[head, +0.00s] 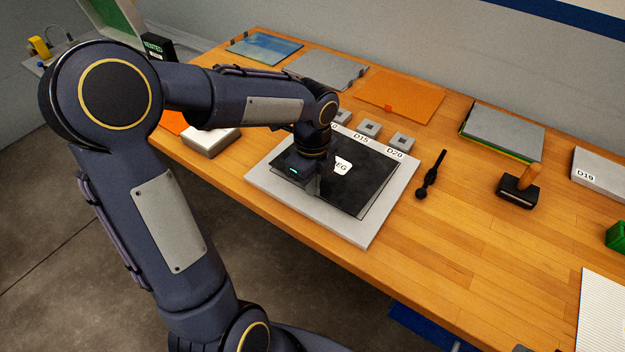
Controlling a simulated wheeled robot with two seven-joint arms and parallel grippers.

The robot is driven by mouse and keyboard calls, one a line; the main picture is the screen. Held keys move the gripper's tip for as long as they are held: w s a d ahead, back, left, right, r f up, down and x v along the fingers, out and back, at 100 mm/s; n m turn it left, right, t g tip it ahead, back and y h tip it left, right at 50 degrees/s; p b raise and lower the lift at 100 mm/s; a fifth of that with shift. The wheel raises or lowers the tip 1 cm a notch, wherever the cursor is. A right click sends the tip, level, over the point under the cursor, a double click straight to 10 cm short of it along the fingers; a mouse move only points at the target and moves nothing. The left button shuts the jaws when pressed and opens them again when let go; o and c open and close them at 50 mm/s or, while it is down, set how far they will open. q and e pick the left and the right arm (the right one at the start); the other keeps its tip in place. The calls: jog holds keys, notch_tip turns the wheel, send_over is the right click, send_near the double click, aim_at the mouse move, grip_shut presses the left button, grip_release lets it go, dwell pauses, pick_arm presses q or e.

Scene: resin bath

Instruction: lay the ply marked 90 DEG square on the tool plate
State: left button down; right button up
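The black ply (356,185) lies on the light grey tool plate (349,236), with a plate border showing around it. Its white label ends in "EG"; the rest is hidden behind my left gripper. A thin pale line runs along the ply's right edge. My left gripper (309,187) points down over the ply's left part. Its fingertips are too dark against the ply to tell whether they are open or touching it. The ply's left part is partly covered by my gripper. My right gripper is not seen.
Small grey blocks (369,129) stand along the plate's back edge, near labels including D15 and D20. A black tool (431,175) and a wooden-handled block (520,187) lie to the right. An orange sheet (400,95) lies behind.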

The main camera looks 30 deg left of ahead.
pick_arm(q)
jog(key=shift+f+b, duration=0.7)
jog(key=shift+f, duration=0.45)
jog(key=shift+r, duration=0.1)
jog(key=c, duration=1.6)
grip_release()
jog(key=shift+o, duration=0.2)
jog(key=shift+r, duration=0.1)
jog(key=shift+r+p, duration=3.35)
jog(key=shift+r, duration=0.1)
